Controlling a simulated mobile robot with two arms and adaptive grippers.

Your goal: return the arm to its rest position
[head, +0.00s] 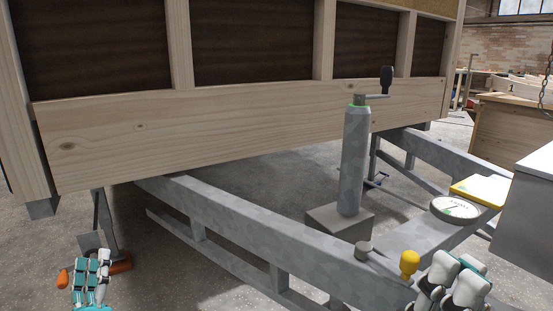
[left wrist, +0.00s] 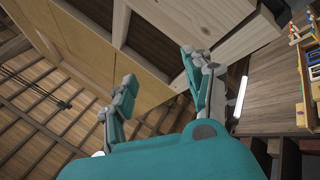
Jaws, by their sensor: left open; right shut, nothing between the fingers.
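My left gripper (head: 91,268) is at the lower left of the head view, with teal and white fingers pointing up. An orange object shows on both sides of it, partly hidden; I cannot tell whether they touch. In the left wrist view the fingers of this gripper (left wrist: 160,88) stand apart with nothing between them. My right gripper (head: 456,277) is at the bottom right of the head view, its fingers together and empty. It is just right of a yellow knob (head: 409,262) on the trailer drawbar (head: 270,228).
A wooden hut frame (head: 250,118) sits above the drawbar. A grey jack post (head: 353,160) with a black crank handle (head: 387,78) stands upright. A round dial (head: 454,208) and a yellow item (head: 478,190) lie at the right, by a grey box (head: 530,225). Concrete floor (head: 180,260) is open at left.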

